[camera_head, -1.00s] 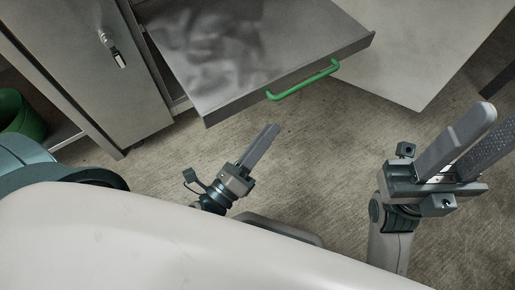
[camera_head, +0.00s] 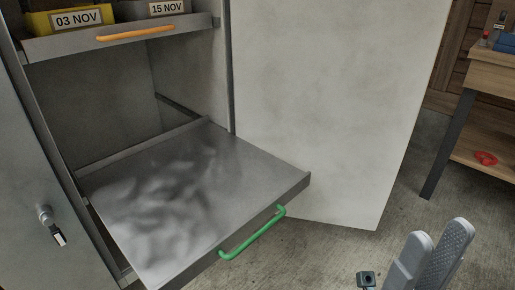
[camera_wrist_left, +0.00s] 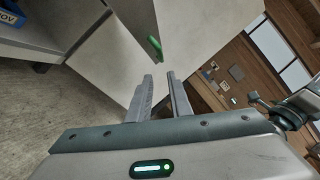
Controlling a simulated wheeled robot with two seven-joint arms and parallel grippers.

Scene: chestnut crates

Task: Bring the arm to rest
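My right gripper (camera_head: 438,232) is at the lower right of the head view, its two grey fingers apart with nothing between them. It is in front of and to the right of the pulled-out shelf (camera_head: 190,190). My left gripper is out of the head view. The left wrist view shows my left gripper (camera_wrist_left: 160,76) with its two fingers apart and nothing between them. A green handle (camera_wrist_left: 154,47) shows beyond its fingertips there. The same green handle (camera_head: 252,234) is on the shelf's front edge in the head view.
An upper shelf with an orange handle (camera_head: 135,34) holds a yellow crate (camera_head: 40,24) labelled 03 NOV and a grey crate labelled 15 NOV (camera_head: 140,10). An open white door (camera_head: 320,110) stands behind. A wooden workbench (camera_head: 490,80) is at right. Floor between is clear.

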